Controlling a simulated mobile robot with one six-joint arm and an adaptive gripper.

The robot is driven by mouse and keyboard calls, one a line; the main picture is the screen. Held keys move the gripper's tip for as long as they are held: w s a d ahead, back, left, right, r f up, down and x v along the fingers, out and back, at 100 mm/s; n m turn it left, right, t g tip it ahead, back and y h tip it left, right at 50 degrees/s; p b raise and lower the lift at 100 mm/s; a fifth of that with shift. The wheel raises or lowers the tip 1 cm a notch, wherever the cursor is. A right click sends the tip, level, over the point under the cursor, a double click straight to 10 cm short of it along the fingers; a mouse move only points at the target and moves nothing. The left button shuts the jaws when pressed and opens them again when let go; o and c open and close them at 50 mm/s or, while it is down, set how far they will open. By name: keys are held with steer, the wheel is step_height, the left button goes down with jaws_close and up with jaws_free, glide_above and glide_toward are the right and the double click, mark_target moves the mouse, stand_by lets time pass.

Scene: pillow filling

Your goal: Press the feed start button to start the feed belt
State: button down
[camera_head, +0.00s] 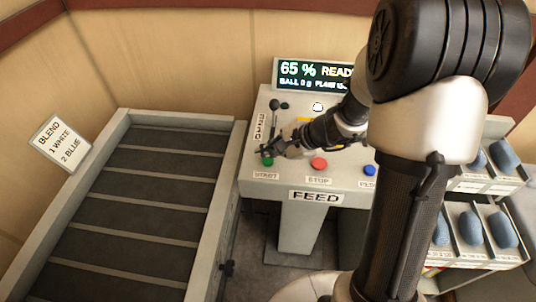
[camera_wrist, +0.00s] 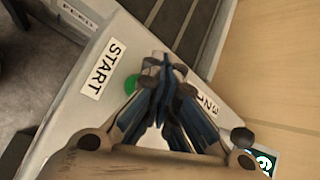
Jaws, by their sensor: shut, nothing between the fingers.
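The green start button (camera_head: 267,162) sits at the front left of the feed console (camera_head: 345,183), above a label reading START. It also shows in the wrist view (camera_wrist: 130,84), partly covered by a finger, beside its START label (camera_wrist: 104,68). My gripper (camera_head: 266,150) is shut and empty, with its fingertips at or just above the green button in the head view. In the wrist view the fingertips (camera_wrist: 160,66) appear right beside the button. I cannot tell whether they touch it.
A red stop button (camera_head: 319,164) and a blue button (camera_head: 369,170) lie to the right on the console. A display (camera_head: 318,75) reads 65 % at the back. The dark belt (camera_head: 135,190) is at left, and blue items (camera_head: 470,228) fill racks at right.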

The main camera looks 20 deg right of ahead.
mark_target(267, 161)
step_height(267, 161, down, 2)
steer(key=shift+f, duration=0.2)
steer(key=r+p, duration=0.2)
steer(key=r, duration=0.1)
steer(key=r+p, duration=0.2)
steer(key=shift+d+r, duration=0.1)
steer(key=shift+d, duration=0.2)
steer(key=shift+a, duration=0.25)
steer(key=shift+r, duration=0.1)
